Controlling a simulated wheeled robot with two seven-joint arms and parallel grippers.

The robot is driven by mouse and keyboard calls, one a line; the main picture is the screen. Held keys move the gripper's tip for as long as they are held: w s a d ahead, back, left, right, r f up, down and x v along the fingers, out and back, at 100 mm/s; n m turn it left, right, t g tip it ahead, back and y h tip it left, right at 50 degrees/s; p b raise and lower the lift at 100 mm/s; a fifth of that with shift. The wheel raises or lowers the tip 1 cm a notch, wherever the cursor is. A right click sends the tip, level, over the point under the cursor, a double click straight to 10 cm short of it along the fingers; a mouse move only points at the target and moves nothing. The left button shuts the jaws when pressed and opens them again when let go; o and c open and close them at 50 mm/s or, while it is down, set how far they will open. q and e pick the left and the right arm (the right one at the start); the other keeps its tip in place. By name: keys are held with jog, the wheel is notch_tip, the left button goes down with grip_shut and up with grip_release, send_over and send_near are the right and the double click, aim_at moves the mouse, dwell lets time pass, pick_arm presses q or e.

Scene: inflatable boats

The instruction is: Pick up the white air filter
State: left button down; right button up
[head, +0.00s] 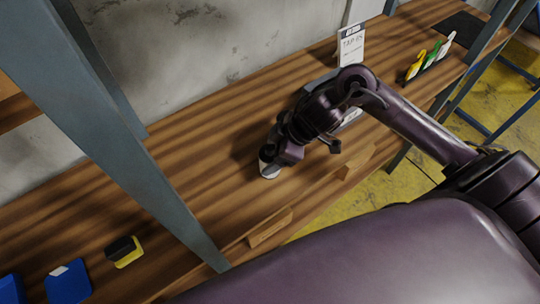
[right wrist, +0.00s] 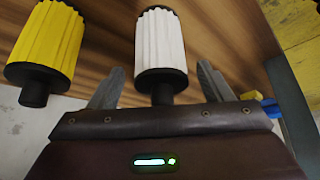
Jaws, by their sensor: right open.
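The white air filter (right wrist: 160,42) is a pleated white cylinder with black end caps and a black neck. In the right wrist view it lies between the two open fingers of my right gripper (right wrist: 161,75), with gaps visible on both sides. In the head view a small white part of it (head: 268,169) shows at the end of my right arm, on the wooden shelf; the arm hides the rest. My right gripper (head: 272,158) points down there. My left gripper is out of view.
A yellow filter (right wrist: 48,45) stands beside the white one, left of the gripper in the right wrist view. On the wooden shelf (head: 200,200) are a white sign (head: 350,45), a yellow-black block (head: 124,251) and blue items (head: 68,283). A grey post (head: 140,160) crosses on the left.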

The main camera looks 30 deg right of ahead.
jog(key=shift+a+x, duration=0.2)
jog(key=shift+x, duration=1.05)
jog(key=shift+w, duration=0.1)
jog(key=c, duration=0.9)
jog(key=shift+c, duration=0.9)
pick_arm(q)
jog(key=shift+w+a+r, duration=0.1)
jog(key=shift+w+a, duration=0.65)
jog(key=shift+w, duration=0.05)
